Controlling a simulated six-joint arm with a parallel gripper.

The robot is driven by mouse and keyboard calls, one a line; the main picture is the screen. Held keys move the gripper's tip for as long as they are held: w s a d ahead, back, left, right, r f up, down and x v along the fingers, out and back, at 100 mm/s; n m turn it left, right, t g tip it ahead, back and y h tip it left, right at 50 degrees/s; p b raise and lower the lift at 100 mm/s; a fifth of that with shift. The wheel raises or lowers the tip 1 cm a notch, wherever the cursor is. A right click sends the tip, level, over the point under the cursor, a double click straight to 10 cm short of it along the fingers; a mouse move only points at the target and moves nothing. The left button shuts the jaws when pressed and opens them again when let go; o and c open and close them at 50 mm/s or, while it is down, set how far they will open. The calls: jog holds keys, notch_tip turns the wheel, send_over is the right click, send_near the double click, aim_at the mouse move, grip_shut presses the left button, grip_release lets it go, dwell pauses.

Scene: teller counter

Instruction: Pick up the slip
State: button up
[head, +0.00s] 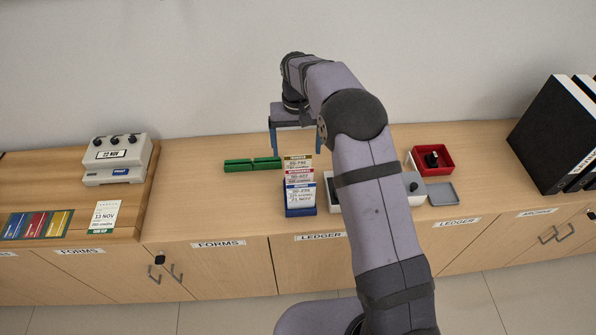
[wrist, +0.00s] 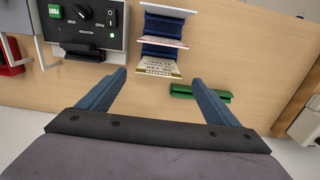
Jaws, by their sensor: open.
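A blue rack (head: 300,212) holds upright slips in a row: a tan-headed slip (head: 297,160) at the back, a red-headed slip (head: 298,175) in the middle and a blue-headed slip (head: 300,197) in front. Another slip (head: 103,216), white with a green foot, lies on the wooden board at the left. My gripper (head: 295,142) is open and empty, pointing down above the back of the rack. In the wrist view, the tan-headed slip (wrist: 158,68) shows between the spread fingertips (wrist: 160,78); I cannot tell how far below them it is.
A green block (head: 252,164) lies left of the rack. A grey device (wrist: 84,22) with a knob stands beside the rack, partly hidden by my arm. A red tray (head: 432,160) is at the right, a date machine (head: 117,160) at the left.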

aim_at(298, 162)
jog(key=shift+s+d+f+p, duration=0.1)
jog(key=shift+f+p, duration=0.7)
jog(key=shift+f, duration=0.9)
jog(key=shift+s+d+f+p, duration=0.1)
jog(key=shift+f+p, duration=0.65)
jog(key=shift+f, duration=0.9)
jog(key=c, duration=1.1)
